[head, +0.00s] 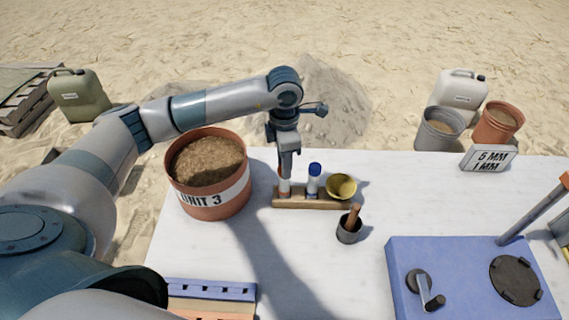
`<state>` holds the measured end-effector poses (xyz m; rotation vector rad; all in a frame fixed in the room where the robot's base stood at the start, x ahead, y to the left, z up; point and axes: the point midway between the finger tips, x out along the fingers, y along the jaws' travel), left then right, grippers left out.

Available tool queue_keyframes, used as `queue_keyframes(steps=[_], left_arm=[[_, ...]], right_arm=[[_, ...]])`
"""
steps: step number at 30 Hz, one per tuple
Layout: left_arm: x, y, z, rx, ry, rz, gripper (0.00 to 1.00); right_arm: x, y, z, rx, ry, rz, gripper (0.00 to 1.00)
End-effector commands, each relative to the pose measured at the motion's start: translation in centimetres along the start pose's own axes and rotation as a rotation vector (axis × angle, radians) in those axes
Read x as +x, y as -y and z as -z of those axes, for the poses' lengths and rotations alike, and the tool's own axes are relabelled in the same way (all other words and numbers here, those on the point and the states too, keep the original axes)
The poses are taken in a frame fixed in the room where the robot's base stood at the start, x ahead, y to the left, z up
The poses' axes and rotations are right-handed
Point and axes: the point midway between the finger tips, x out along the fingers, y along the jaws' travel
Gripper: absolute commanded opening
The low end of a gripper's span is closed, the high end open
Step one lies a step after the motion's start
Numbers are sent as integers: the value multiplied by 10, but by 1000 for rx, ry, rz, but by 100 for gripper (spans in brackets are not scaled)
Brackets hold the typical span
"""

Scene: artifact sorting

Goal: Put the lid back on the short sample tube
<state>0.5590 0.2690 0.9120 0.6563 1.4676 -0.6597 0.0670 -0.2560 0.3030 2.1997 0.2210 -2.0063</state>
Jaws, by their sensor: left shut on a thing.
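My left gripper (285,174) comes down from above onto the left end of a small wooden rack (300,203). It is shut on a small reddish piece, which seems to be the lid, mostly hidden by the fingers. The short sample tube (284,187), whitish, stands upright in the rack right under the fingertips. I cannot tell whether lid and tube touch. A taller tube with a blue cap (314,170) stands beside it in the rack. My right gripper is not in view.
A yellow bowl (341,186) sits at the rack's right end, with a dark mortar and pestle (349,229) in front. A big terracotta pot of soil (208,200) stands close on the left. A blue machine (455,285) fills the front right. The white table (400,190) is clear between.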

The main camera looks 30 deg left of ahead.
Motion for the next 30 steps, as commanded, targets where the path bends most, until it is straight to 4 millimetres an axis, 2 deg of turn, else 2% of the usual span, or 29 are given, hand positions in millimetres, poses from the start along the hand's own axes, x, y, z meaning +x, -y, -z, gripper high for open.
queue_keyframes(steps=[13, 14, 16, 22, 23, 25, 30], left_arm=[[0, 0, 0, 0, 0, 0, 2], [0, 0, 0, 0, 0, 0, 31], [0, 0, 0, 0, 0, 0, 48], [0, 0, 0, 0, 0, 0, 48], [0, 0, 0, 0, 0, 0, 50], [0, 0, 0, 0, 0, 0, 67], [0, 0, 0, 0, 0, 0, 67]], right_arm=[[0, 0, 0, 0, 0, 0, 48], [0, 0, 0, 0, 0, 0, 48], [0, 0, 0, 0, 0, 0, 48], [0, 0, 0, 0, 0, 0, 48], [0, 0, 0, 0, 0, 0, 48], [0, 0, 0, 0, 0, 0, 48], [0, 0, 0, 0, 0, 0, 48]])
